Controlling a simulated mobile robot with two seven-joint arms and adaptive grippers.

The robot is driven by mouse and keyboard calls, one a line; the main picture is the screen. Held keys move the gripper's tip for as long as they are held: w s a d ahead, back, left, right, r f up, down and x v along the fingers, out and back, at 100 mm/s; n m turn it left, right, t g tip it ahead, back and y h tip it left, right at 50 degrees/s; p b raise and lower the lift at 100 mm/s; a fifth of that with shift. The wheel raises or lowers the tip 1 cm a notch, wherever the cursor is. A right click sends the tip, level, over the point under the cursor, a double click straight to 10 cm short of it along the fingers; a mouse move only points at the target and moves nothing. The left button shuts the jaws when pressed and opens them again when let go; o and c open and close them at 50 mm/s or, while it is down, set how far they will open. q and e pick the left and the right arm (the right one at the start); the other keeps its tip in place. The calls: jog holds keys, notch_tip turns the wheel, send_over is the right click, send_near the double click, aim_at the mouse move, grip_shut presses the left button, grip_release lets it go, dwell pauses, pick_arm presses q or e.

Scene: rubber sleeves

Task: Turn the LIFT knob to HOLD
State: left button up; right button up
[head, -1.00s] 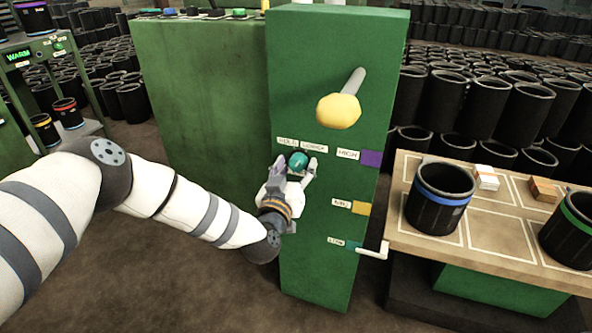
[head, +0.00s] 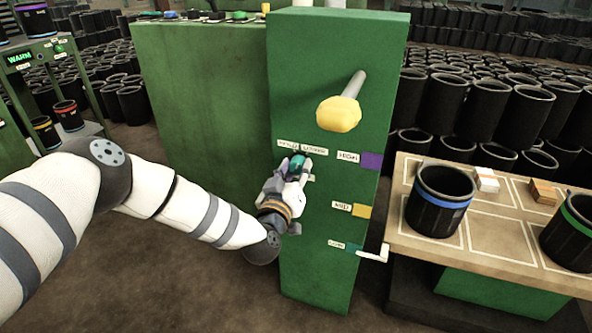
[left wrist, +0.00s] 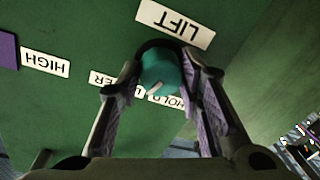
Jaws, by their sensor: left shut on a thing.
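The teal knob (head: 297,163) is on the front of the green column, below the HOLD (head: 287,144) and LOWER (head: 314,150) labels. My left gripper (head: 296,170) is shut on it, one finger on each side. In the left wrist view the knob (left wrist: 160,70) sits between the fingers. The LIFT label (left wrist: 175,24) is at the top there; HOLD (left wrist: 168,101) is partly hidden by the right finger, and LOWER (left wrist: 103,79) by the left. The knob's white mark (left wrist: 156,88) faces the HOLD and LOWER side; I cannot tell exactly which label it meets. My right gripper is out of view.
A yellow-ended lever (head: 339,113) sticks out above the knob. HIGH (head: 348,157) and other labels line the column's right side, with a white handle (head: 374,254) low down. A wooden table (head: 500,250) with black sleeves stands at right.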

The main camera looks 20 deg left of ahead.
pick_arm(q)
jog(key=n, duration=0.5)
jog(key=shift+n+g+h+b, duration=0.3)
jog(key=shift+n+h+b, duration=0.3)
jog(key=shift+n, duration=1.6)
jog(key=shift+r, duration=0.1)
jog(key=o, duration=1.2)
jog(key=s, duration=0.8)
jog(key=s+r, duration=0.1)
jog(key=s, duration=0.3)
